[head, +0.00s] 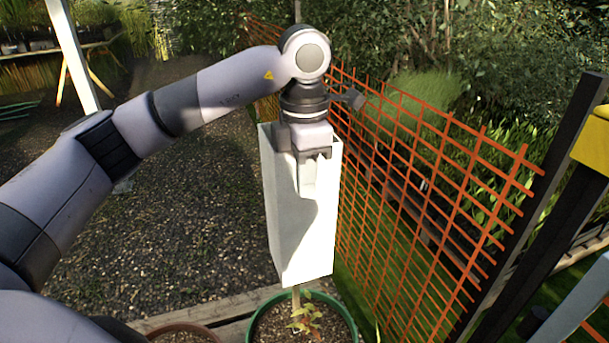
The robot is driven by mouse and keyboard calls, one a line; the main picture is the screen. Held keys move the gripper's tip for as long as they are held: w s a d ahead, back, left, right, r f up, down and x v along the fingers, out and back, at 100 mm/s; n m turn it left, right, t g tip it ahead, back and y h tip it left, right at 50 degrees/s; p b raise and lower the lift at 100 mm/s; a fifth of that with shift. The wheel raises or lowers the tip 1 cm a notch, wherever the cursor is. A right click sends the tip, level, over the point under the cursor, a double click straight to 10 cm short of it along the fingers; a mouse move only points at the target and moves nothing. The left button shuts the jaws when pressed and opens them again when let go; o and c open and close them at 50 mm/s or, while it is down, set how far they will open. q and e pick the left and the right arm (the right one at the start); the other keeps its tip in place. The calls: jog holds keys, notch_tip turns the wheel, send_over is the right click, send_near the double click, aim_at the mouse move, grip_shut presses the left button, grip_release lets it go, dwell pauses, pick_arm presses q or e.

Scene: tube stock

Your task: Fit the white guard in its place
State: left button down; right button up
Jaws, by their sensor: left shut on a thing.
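The white guard (299,247) is a tall, square, open-topped tube in the middle of the head view. My left gripper (308,185) is at its upper part, shut on the guard's near wall. The guard hangs nearly upright, with a slight tilt. Its lower end is over the green-rimmed pot (352,318) at the bottom. In that pot a small leafy plant (304,318) grows beside a thin stake (295,297). The stake's upper part is hidden by the guard. I cannot tell whether the stake runs inside the guard. My right gripper is not in view.
An orange mesh fence (420,180) runs close along the guard's right side to a dark post (545,205). A second, brown pot (185,334) stands left of the green one, by a wooden board (210,318). Gravel ground (190,220) lies open on the left.

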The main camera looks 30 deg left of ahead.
pick_arm(q)
jog(key=shift+f, duration=0.15)
jog(key=b, duration=0.5)
send_over(305, 243)
jog(key=shift+f, duration=3.7)
jog(key=shift+f+b, duration=2.6)
jog(key=shift+f, duration=1.05)
